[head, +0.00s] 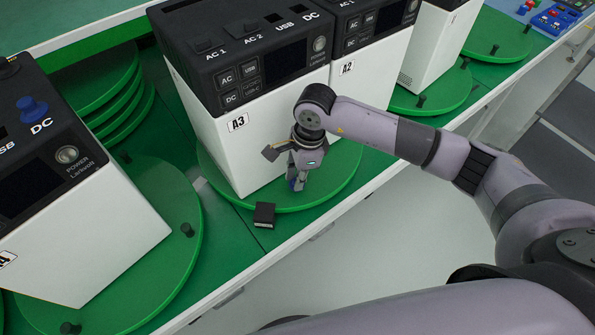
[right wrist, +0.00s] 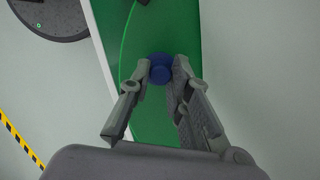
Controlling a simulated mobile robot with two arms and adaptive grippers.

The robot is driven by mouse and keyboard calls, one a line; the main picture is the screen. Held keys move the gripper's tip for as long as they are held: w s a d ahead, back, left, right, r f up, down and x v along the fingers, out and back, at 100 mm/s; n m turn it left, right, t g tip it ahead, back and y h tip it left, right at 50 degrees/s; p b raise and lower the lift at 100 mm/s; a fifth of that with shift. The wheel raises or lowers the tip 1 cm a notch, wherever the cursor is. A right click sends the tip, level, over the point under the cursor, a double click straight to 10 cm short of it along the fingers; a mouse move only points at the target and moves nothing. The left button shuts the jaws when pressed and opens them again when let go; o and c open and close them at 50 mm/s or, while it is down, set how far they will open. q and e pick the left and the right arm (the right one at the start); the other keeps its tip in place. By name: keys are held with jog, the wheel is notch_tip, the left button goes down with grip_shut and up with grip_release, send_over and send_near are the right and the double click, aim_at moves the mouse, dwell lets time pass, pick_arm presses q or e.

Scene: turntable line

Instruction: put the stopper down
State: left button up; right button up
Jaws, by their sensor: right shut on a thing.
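The stopper is a round blue piece (right wrist: 160,68) between the fingertips of my right gripper (right wrist: 159,74) in the right wrist view. The fingers are shut on it, over green surface. In the head view my right gripper (head: 296,181) points down in front of the white unit A3 (head: 262,140), over the front part of its green turntable (head: 335,185). The stopper is mostly hidden by the fingers there, and I cannot tell whether it touches the surface. My left gripper is not in view.
A small black block (head: 264,214) lies at the turntable's front edge. Unit A4 (head: 85,240) stands at left and unit A2 (head: 375,75) behind right, each on a green turntable. A blue knob (head: 32,108) sits on A4's top. The bench's front edge is close.

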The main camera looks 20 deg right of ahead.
jog(key=shift+f+b, duration=0.2)
jog(key=shift+b, duration=0.2)
jog(key=o, duration=0.9)
jog(key=shift+r, duration=0.15)
jog(key=shift+c, duration=0.2)
jog(key=shift+r+p, duration=0.2)
jog(key=shift+p, duration=0.15)
jog(key=shift+w+d+r+b, duration=0.1)
jog(key=shift+w+r+b, duration=0.05)
jog(key=shift+r+b, duration=0.15)
notch_tip(320, 180, up, 11)
jog(key=d+b, duration=0.1)
jog(key=b, duration=0.1)
jog(key=shift+d, duration=0.35)
jog(key=shift+s, duration=0.25)
